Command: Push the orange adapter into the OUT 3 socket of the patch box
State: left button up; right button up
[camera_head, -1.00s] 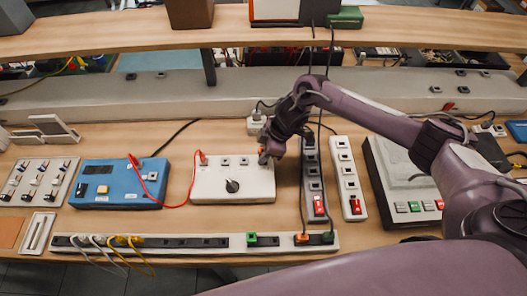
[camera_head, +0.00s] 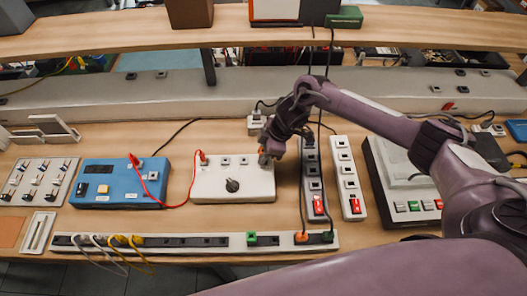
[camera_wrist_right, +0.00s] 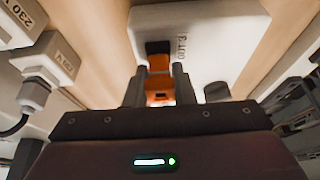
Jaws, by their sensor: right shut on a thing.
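The patch box (camera_head: 215,188) is the white box with a dark knob in the middle of the bench. A red lead is plugged into a socket at its left. My right gripper (camera_head: 265,155) is at the box's back right corner. In the right wrist view the gripper (camera_wrist_right: 162,92) is shut on the orange adapter (camera_wrist_right: 159,64). The adapter's far end meets the dark socket (camera_wrist_right: 157,46) beside the "OUT 3" print on the patch box (camera_wrist_right: 212,30). I cannot tell how deep it sits. My left gripper is not in view.
A blue box (camera_head: 120,184) stands left of the patch box. Two socket strips stand to its right, the nearer one grey (camera_head: 314,180), with hanging black cables close to my arm. A long socket rail (camera_head: 200,242) runs along the front edge.

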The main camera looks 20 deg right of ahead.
dwell(0.3)
jog(key=o, duration=1)
jog(key=shift+r, duration=0.1)
jog(key=w+a+p+v, duration=0.1)
jog(key=p+v, duration=0.2)
jog(key=v, duration=0.9)
jog(key=shift+s+a+r, duration=0.3)
jog(key=shift+s+r, duration=0.05)
jog(key=shift+r, duration=0.15)
jog(key=shift+f, duration=0.1)
